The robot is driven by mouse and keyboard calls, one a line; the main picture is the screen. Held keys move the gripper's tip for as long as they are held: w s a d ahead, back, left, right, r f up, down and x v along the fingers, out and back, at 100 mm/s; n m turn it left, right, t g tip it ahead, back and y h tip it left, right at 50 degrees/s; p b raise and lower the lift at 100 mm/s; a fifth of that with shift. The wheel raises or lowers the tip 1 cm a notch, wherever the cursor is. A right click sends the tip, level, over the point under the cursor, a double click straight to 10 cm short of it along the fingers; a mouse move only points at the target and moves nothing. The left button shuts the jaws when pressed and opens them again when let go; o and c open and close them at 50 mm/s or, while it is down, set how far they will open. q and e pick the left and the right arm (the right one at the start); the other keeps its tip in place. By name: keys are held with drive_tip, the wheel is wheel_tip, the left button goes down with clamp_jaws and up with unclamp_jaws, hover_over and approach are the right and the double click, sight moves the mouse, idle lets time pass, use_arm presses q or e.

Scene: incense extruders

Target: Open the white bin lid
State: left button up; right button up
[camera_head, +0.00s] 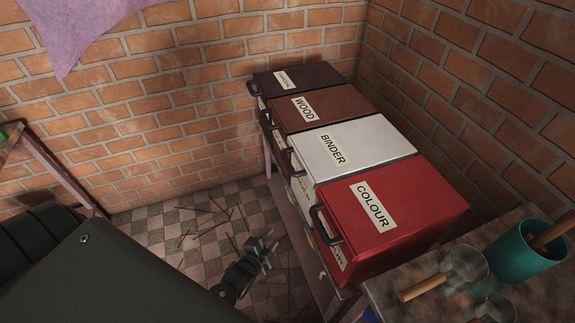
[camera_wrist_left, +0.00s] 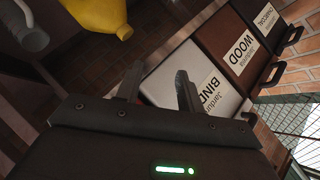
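The white bin (camera_head: 352,150) is labelled BINDER and stands in a row of bins, between the brown WOOD bin and the red COLOUR bin. Its lid lies flat and closed, with a dark handle (camera_head: 294,160) on the front side. My right gripper is out of view.
The red bin (camera_head: 405,215), brown bin (camera_head: 318,105) and a dark bin (camera_head: 300,77) flank the white one, with handles jutting forward. The checkered floor (camera_head: 165,225) holds scattered sticks.

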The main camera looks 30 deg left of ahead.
use_arm(q)
drive_tip(key=w+r+m+t, duration=0.2)
drive_tip(key=w+r+t, duration=0.2)
drive_tip(key=r, duration=0.9)
drive_tip(key=m+t+y, duration=0.1)
drive_tip(key=t, duration=0.1)
approach(287, 162)
drive_tip(key=w, duration=1)
drive_tip(key=shift+a+r+p, duration=0.25)
drive_tip(key=shift+a+p, duration=0.1)
clamp_jaws()
